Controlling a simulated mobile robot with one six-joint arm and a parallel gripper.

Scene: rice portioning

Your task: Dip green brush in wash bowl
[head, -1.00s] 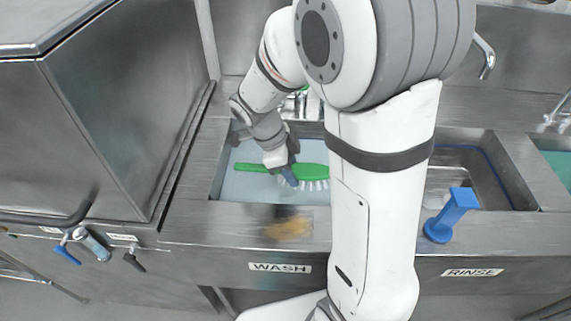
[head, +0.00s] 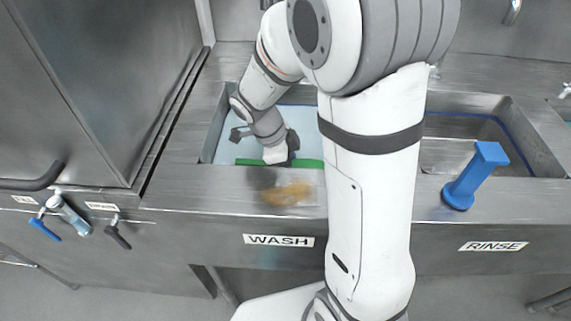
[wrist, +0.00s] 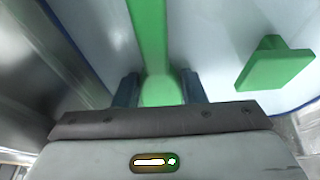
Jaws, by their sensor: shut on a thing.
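The green brush (head: 311,163) is in the wash sink (head: 212,140), low behind its front rim. The rim hides its lower part and bristles. My gripper (head: 284,156) is shut on the brush, and the arm blocks its right end. In the wrist view the green brush (wrist: 150,40) runs between the two fingers of my gripper (wrist: 160,90) and out past the top edge. The sink holds a pale blue, smooth surface; I cannot tell whether the bristles touch it.
A green T-shaped piece (wrist: 275,62) shows at the right in the wrist view. A blue T-shaped piece (head: 475,175) stands on the front ledge by the rinse sink (head: 530,150). A brown-yellow patch (head: 288,194) lies on the wash ledge. A large steel box (head: 90,90) stands left.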

